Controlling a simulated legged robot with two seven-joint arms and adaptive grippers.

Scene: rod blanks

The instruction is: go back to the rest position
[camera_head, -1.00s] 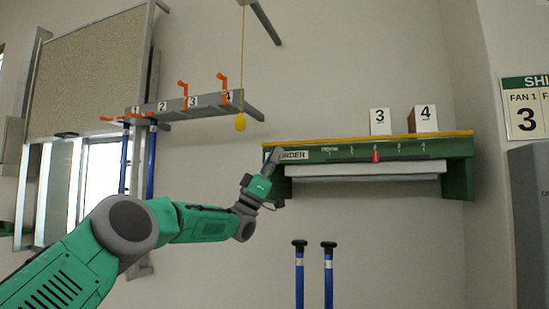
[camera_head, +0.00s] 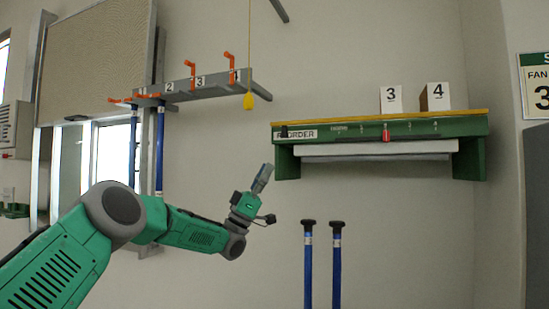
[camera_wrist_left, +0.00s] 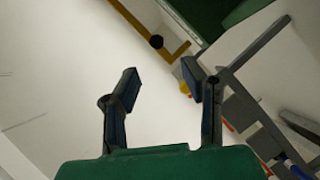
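My left gripper (camera_head: 264,176) is below and left of the green shelf (camera_head: 478,150), apart from it. In the left wrist view its two fingers (camera_wrist_left: 160,80) are spread with nothing between them. The shelf's front has an ORDER label (camera_head: 303,134), a dark block (camera_head: 283,131) at the label's left end and a red marker (camera_head: 386,134) on a numbered scale. My right gripper is not in view.
White blocks numbered 3 (camera_head: 391,99) and 4 (camera_head: 435,96) stand on the shelf. Two blue rods with black tops (camera_head: 308,260) stand below it. A grey rack (camera_head: 190,88) with orange hooks holds blue rods at left. A yellow pull (camera_head: 249,101) hangs from a cord.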

